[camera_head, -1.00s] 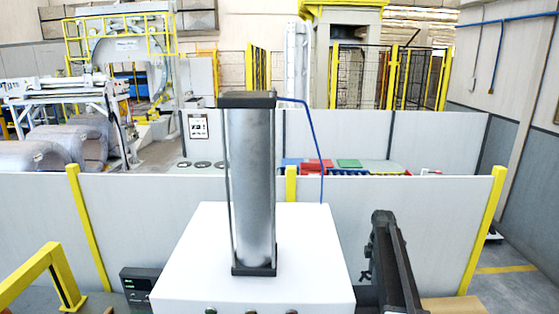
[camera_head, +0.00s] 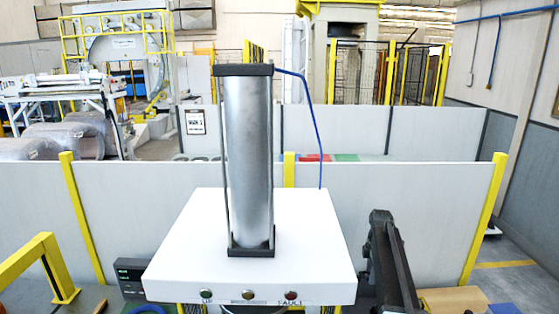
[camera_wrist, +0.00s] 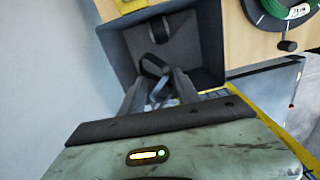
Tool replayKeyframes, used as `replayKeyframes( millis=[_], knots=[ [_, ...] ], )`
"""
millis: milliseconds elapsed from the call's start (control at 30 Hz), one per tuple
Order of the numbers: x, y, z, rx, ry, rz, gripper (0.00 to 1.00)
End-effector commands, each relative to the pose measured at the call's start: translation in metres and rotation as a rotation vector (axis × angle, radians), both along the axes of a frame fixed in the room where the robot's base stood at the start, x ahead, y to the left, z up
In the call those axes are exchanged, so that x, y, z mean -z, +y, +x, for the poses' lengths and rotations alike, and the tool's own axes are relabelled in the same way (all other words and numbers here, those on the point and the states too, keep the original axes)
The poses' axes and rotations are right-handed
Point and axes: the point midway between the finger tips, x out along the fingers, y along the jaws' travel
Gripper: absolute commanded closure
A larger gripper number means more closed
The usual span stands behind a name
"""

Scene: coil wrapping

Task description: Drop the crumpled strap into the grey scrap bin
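In the wrist view, the grey scrap bin (camera_wrist: 205,45) is open toward the camera, its inside filling the upper middle. My gripper (camera_wrist: 160,76) reaches over the near part of the bin. The crumpled strap (camera_wrist: 151,66), a dark loop, sits at the fingertips, with its lower part between the fingers. The fingers stand a little apart and appear closed on it. Another dark patch shows deeper in the bin; I cannot tell whether it is part of the strap. The head view shows neither the bin nor the gripper clearly.
A green coil (camera_wrist: 285,8) lies on a wooden surface right of the bin. In the head view, a white box with a metal column (camera_head: 250,160) stands in front. Grey partitions (camera_head: 400,190) with yellow posts run behind it. A yellow rail (camera_head: 40,265) is at lower left.

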Motion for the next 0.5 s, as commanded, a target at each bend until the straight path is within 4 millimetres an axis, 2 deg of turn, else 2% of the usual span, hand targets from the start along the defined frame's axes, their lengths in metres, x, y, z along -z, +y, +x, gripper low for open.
replayKeyframes(
  millis=[33, 67, 367, 500],
  knots=[
    [-0.0002, 0.0002, 0.0000, 0.000, 0.000, 0.000, 0.45],
    [-0.0002, 0.0002, 0.0000, 0.000, 0.000, 0.000, 0.39],
    [-0.0006, 0.0007, 0.0001, -0.001, 0.000, 0.000, 0.39],
    [-0.0090, 0.0007, 0.0001, -0.001, 0.000, 0.000, 0.39]
  ],
)
